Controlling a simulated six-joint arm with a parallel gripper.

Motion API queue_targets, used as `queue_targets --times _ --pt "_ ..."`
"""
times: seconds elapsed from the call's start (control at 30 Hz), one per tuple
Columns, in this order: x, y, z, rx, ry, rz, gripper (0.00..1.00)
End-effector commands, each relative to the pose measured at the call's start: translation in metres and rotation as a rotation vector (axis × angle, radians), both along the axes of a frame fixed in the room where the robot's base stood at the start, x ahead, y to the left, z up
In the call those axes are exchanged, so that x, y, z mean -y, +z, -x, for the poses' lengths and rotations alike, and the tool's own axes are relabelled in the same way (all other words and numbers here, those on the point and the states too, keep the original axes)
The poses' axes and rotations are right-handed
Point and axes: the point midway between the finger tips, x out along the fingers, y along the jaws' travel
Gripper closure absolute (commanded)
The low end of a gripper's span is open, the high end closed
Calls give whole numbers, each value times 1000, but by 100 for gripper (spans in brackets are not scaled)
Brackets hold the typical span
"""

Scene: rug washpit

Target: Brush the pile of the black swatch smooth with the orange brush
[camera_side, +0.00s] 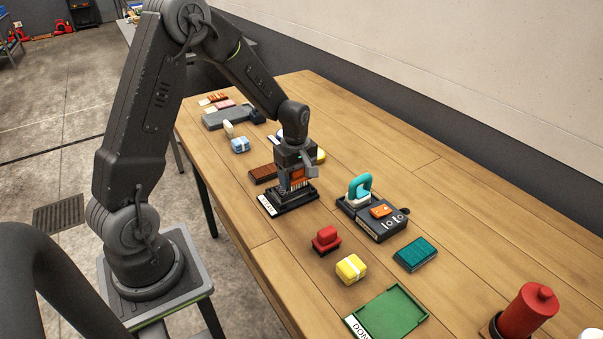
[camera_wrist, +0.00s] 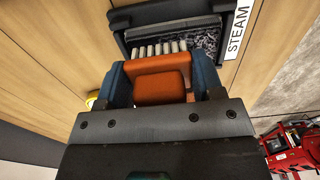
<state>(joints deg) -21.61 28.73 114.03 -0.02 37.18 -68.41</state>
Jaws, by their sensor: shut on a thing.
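My gripper (camera_side: 297,168) is shut on the orange brush (camera_wrist: 160,83), held between its blue fingers in the wrist view. The brush's pale bristles (camera_wrist: 162,48) point onto the black swatch (camera_wrist: 203,38), whose mottled grey-black pile shows beside them. The swatch lies in a black tray (camera_wrist: 117,39) with a white label reading STEAM (camera_wrist: 238,30). In the side view the brush (camera_side: 298,175) is low over the black tray (camera_side: 300,202); bristle contact looks likely but is not certain. The brush and gripper hide part of the swatch.
Right of the tray are a teal-handled tool (camera_side: 360,186) and a black box with an orange top piece (camera_side: 382,219). Nearer are a red-handled block (camera_side: 326,239), a yellow block (camera_side: 350,269), a teal swatch (camera_side: 415,253) and a green tray (camera_side: 405,304). A brown block (camera_side: 262,174) lies behind.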

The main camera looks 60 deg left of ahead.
Motion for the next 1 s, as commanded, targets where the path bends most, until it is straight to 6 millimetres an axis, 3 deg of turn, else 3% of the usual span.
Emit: queue_targets --times 0.63,0.7,0.8,1.0 --pt "0 0 60 -3 1 1 65" --pt "0 4 59 -1 0 0 65" --pt "0 26 59 2 0 -2 65" --pt "0 43 59 1 0 -1 65"
